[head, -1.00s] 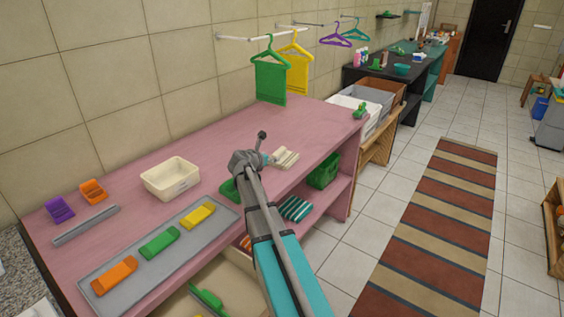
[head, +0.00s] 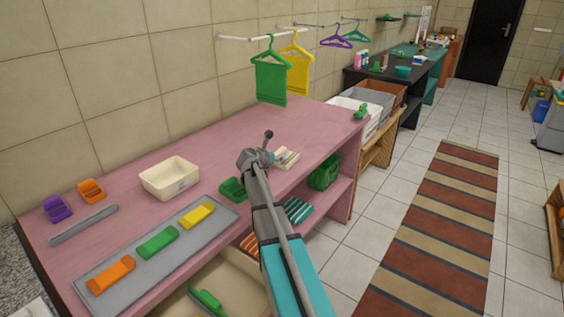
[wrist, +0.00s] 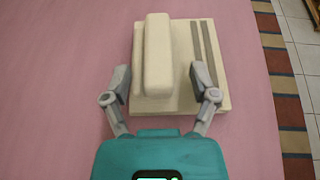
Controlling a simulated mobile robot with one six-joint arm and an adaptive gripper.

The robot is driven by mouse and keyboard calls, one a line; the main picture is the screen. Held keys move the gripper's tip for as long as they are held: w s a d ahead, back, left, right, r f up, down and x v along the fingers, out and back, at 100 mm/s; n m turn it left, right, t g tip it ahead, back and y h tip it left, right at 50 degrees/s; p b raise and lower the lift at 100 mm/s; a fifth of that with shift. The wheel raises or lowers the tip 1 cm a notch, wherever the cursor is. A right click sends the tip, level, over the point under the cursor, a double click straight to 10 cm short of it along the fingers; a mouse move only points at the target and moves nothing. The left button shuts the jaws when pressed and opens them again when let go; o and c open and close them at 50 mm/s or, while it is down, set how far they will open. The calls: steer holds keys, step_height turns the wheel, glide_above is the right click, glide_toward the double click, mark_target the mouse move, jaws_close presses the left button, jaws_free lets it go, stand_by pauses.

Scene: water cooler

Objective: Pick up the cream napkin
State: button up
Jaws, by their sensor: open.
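The cream napkin (wrist: 157,58) lies on the pink table. In the wrist view it is a folded cream block with a raised roll on its left part and two grey stripes on its right. In the head view the napkin (head: 287,158) shows just right of my arm's end, which hides part of it. My gripper (wrist: 163,78) is open over the near part of the napkin. One finger is at its left edge and the other is over its right part, by the stripes. I cannot tell whether the fingers touch it.
A cream bin (head: 169,180) and a grey tray (head: 120,272) with orange, green and yellow pieces are on the table to the left. A green container (head: 232,189) sits close beside my arm. Green and yellow cloths hang on hangers behind. The table's right edge is near the napkin.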

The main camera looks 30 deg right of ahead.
stand_by(0.4)
jaws_close()
